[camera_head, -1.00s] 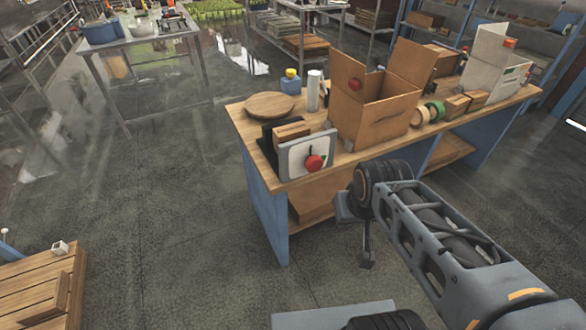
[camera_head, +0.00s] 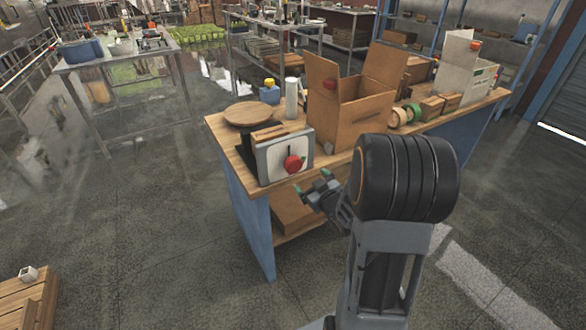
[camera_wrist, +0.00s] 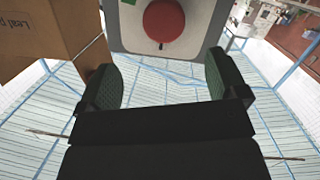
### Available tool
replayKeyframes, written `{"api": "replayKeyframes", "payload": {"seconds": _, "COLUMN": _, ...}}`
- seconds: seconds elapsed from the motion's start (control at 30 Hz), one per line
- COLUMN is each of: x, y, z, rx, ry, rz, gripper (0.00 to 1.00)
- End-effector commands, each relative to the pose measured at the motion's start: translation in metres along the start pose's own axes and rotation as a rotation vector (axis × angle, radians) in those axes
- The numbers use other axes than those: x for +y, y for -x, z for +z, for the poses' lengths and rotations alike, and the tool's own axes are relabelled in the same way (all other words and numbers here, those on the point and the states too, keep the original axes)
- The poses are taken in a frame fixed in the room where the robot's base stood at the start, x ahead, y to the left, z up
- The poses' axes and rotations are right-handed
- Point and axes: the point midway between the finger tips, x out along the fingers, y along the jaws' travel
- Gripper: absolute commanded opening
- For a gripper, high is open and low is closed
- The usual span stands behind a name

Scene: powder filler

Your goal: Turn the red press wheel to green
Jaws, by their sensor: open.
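The red press wheel (camera_head: 293,164) sits on the pale front panel of a grey box-shaped press (camera_head: 270,158) at the near left corner of the workbench. A small green mark shows on the panel beside the wheel. In the wrist view the round red wheel (camera_wrist: 164,20) is at top centre, with a short dark mark just below it and a bit of green (camera_wrist: 128,2) to its upper left. My gripper (camera_head: 311,183) is open and empty, just in front of and slightly below the wheel, apart from it. Its two dark green fingers (camera_wrist: 160,72) are wide apart in the wrist view.
On the wooden bench (camera_head: 325,158) an open cardboard box (camera_head: 352,118) stands right of the press, close to my gripper's side. A round board (camera_head: 248,113), a blue bottle (camera_head: 270,93) and tape rolls (camera_head: 400,116) are also there.

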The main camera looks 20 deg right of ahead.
Motion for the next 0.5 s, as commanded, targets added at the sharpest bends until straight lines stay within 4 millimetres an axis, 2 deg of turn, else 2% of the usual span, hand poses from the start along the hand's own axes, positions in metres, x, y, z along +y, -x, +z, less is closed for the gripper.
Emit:
{"api": "replayKeyframes", "payload": {"seconds": 0.03, "x": 0.000, "y": 0.001, "z": 0.009, "rx": 0.037, "ry": -0.008, "rz": -0.006, "gripper": 0.91}}
{"api": "replayKeyframes", "payload": {"seconds": 0.27, "x": -0.001, "y": 0.005, "z": 0.014, "rx": 0.169, "ry": -0.028, "rz": -0.028, "gripper": 0.91}}
{"api": "replayKeyframes", "payload": {"seconds": 0.37, "x": -0.001, "y": -0.002, "z": 0.012, "rx": 0.187, "ry": -0.031, "rz": -0.033, "gripper": 0.91}}
{"api": "replayKeyframes", "payload": {"seconds": 0.5, "x": -0.003, "y": -0.023, "z": 0.007, "rx": 0.192, "ry": -0.031, "rz": -0.036, "gripper": 0.91}}
